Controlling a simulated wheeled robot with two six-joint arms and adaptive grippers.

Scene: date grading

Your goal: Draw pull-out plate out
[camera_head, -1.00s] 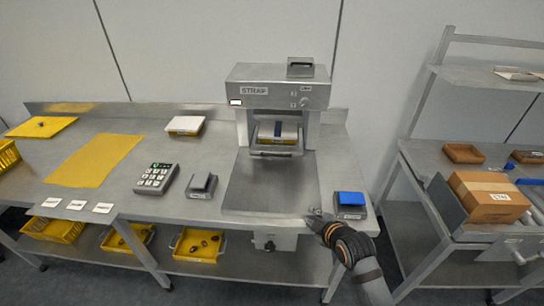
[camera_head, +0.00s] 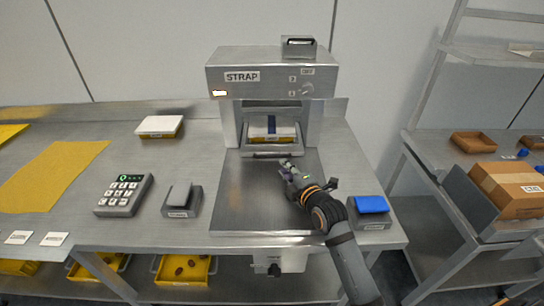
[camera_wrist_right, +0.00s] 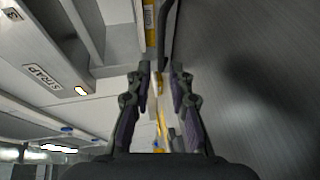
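The grey strapping machine (camera_head: 268,75) labelled STRAP stands at the back of the bench. Its pull-out plate (camera_head: 248,151) sits in the opening, with a dark handle bar (camera_head: 270,156) along its front edge. A white and yellow box (camera_head: 260,134) with a dark blue band lies on the plate. My right gripper (camera_head: 287,168) is just in front of the handle's right end, low over the machine's metal deck. My left gripper is not in view.
A blue-topped pad (camera_head: 372,204) stands right of my right forearm. A keypad (camera_head: 124,194) and a small grey stand (camera_head: 181,201) are on the left. The metal deck (camera_head: 255,195) in front of the plate is bare apart from my arm.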

